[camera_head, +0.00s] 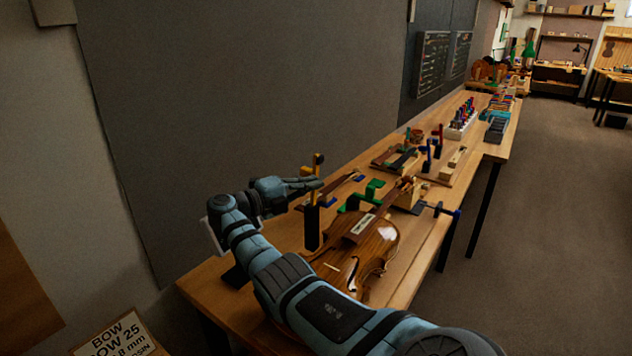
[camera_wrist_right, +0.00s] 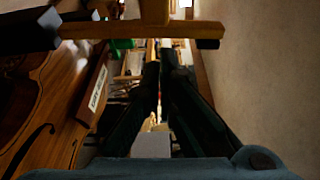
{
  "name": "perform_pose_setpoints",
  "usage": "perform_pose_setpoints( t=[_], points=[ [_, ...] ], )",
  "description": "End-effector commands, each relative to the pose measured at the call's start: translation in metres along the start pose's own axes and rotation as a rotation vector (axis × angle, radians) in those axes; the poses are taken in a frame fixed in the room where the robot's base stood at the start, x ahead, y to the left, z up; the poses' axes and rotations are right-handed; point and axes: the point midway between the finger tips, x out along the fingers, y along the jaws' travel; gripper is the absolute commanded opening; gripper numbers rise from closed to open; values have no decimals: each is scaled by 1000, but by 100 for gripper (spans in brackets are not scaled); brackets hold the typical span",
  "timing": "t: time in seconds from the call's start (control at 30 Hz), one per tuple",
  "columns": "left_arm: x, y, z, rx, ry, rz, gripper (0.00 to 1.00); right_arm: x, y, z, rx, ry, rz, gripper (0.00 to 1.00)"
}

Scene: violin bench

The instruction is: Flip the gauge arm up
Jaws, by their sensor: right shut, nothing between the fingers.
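The gauge shows in the head view as a dark upright post (camera_head: 312,230) on the bench with an orange-yellow arm (camera_head: 318,160) standing at its top. In the right wrist view the orange arm (camera_wrist_right: 120,30) crosses the upper part of the picture, with the dark post (camera_wrist_right: 28,30) at its left end. My right gripper (camera_head: 318,183) is shut and empty, its fingertips beside the orange arm. Its two dark fingers (camera_wrist_right: 161,62) lie together in the wrist view, just below the arm in the picture. I cannot tell whether they touch it. My left gripper is out of view.
A violin (camera_head: 375,245) lies on the bench (camera_head: 215,290) close to the post, partly behind my right arm. Green clamps (camera_head: 373,189), blocks and several tools (camera_head: 462,118) stand farther along. A dark wall panel (camera_head: 240,90) rises at the left.

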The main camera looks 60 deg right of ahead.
Motion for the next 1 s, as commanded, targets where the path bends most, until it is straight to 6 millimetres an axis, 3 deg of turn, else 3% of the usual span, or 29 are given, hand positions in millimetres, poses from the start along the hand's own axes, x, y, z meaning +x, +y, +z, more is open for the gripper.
perform_pose_setpoints(
  t=[0.2, 0.33, 1.0],
  points=[
    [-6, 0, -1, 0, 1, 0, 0, -46, -2, -4, 0, -4, 0, 0],
    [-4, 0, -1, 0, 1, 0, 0, -62, -2, -7, 0, 1, -1, 0],
    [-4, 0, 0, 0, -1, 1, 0, -68, -2, -9, 0, 6, -1, 0]
  ],
)
